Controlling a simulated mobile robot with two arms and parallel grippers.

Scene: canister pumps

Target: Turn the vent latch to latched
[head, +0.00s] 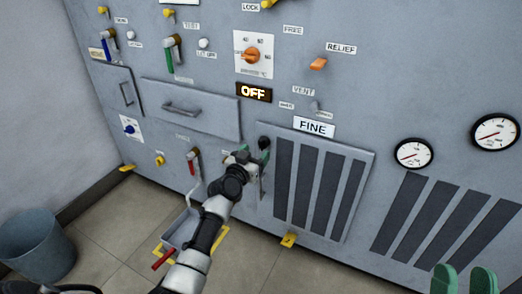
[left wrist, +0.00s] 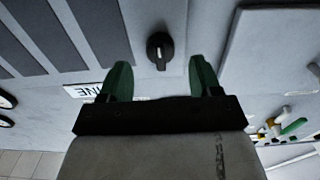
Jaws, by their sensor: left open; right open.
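A black knob (head: 263,142) sits at the upper left corner of the slatted vent panel (head: 318,147). In the left wrist view the knob (left wrist: 160,50) has a pale pointer line and lies between and beyond my fingertips. A small grey lever (head: 315,106) sits under the VENT label (head: 303,90); its tiny side labels are unreadable, and I cannot tell which of the two is the vent latch. My left gripper (head: 252,154) is open just before the black knob; its green fingers (left wrist: 160,68) are apart with nothing between them. My right gripper (head: 464,279) is open and empty at lower right.
A FINE sign (head: 314,127) and a lit OFF display (head: 254,92) are above the knob. A drawer with a handle (head: 187,108) is to the left, a red-handled lever (head: 192,160) below it. Two gauges (head: 413,153) are at right. A bin (head: 40,245) stands on the floor.

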